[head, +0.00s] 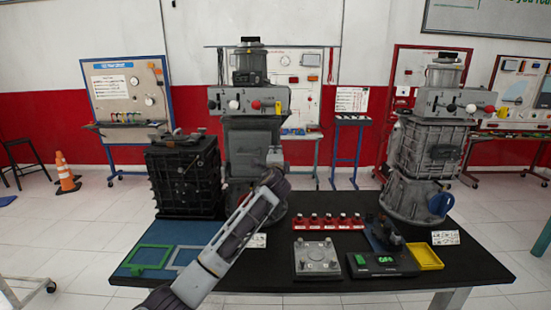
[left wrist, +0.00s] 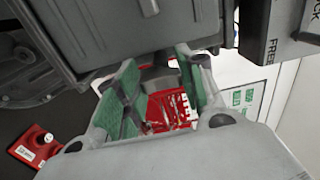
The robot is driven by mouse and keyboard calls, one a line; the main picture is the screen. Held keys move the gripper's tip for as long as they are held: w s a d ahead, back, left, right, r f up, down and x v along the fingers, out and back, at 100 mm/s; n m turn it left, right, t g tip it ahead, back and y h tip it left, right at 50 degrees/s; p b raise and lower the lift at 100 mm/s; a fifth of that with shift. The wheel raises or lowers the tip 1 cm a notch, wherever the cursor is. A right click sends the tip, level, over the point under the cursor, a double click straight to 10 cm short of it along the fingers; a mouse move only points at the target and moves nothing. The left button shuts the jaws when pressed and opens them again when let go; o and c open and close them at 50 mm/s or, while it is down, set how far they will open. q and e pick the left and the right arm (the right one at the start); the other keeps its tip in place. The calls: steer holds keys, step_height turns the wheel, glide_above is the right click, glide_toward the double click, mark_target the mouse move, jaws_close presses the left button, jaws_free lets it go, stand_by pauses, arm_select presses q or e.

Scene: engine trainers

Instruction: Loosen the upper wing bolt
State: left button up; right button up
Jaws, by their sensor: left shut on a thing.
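My left gripper (head: 275,158) reaches up to the right side of the middle grey engine trainer (head: 248,135). In the left wrist view the left gripper (left wrist: 158,92) has its two green-padded fingers around a small grey part (left wrist: 160,76), which I take for a wing bolt. It is shut on this part just below the grey housing (left wrist: 120,35). Most of the part is hidden between the fingers, and I cannot make out its wings or turn angle. My right gripper is not in view.
The black table (head: 275,272) holds a dark engine block (head: 184,175) at left and another grey trainer (head: 425,160) at right. A red rack (head: 327,222), a grey plate (head: 316,258) and a yellow tray (head: 425,256) lie in front. A blue mat (head: 135,270) lies at left.

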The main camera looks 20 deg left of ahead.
arm_select(q)
steer(key=shift+f, duration=0.1)
steer(key=o, duration=1)
steer(key=shift+s, duration=0.25)
steer(key=shift+v, duration=5.8)
steer(key=shift+d, duration=0.1)
